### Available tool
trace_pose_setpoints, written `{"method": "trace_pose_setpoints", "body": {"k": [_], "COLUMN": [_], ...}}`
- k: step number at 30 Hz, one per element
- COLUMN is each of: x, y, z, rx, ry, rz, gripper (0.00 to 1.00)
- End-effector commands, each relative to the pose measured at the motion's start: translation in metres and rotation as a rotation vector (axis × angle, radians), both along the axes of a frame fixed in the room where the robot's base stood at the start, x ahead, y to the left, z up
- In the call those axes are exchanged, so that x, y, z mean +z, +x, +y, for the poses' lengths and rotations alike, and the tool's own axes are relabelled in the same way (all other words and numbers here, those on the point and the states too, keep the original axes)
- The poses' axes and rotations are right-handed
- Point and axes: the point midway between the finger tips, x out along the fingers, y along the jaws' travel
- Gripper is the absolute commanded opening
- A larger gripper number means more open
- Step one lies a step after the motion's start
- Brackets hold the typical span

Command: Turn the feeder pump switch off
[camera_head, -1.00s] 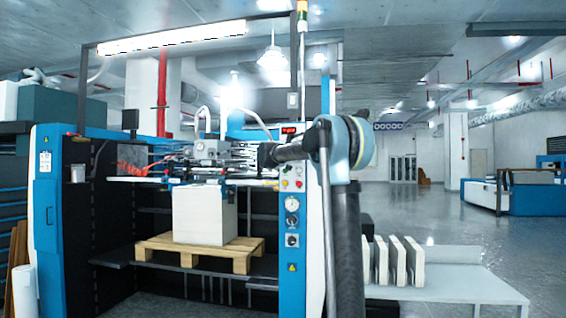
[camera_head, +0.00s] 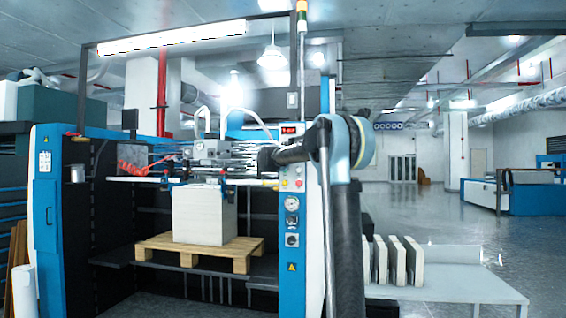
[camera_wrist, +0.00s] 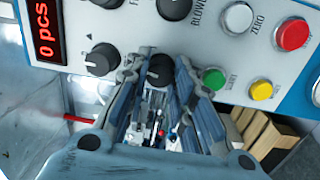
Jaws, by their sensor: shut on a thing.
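The control panel (camera_wrist: 150,20) fills the upper part of the wrist view. My gripper (camera_wrist: 160,74) is shut on a black rotary knob (camera_wrist: 160,70) on the panel's lower part, with a finger on each side. The knob's label and pointer are hidden or too dark to read, so I cannot tell its setting or confirm that it is the feeder pump switch. Another black knob (camera_wrist: 103,60) sits to its left, and a third (camera_wrist: 174,8) is above. In the head view my gripper (camera_head: 268,158) is a dark shape at the panel, its fingertips unclear.
Green (camera_wrist: 213,79), yellow (camera_wrist: 261,90), white (camera_wrist: 237,17) and red (camera_wrist: 292,34) buttons lie close to the right of my fingers. A red digital display (camera_wrist: 46,28) is at upper left. A paper stack (camera_head: 204,214) rests on a wooden pallet (camera_head: 200,254) below.

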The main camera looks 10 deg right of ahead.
Motion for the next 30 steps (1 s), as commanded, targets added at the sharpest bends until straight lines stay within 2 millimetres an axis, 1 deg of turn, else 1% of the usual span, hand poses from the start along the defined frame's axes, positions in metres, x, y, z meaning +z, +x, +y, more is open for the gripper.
{"method": "trace_pose_setpoints", "body": {"k": [6, 12, 29, 30], "x": [-0.0029, -0.0033, -0.0038, -0.0037], "y": [-0.0004, -0.0005, -0.0005, -0.0004], "z": [0.0024, 0.0025, 0.0022, 0.0021], "rx": [0.006, 0.007, 0.006, 0.006], "ry": [-0.113, -0.174, -0.200, -0.200], "rz": [0.039, 0.059, 0.068, 0.068], "gripper": [0.00, 0.00, 0.00, 0.32]}}
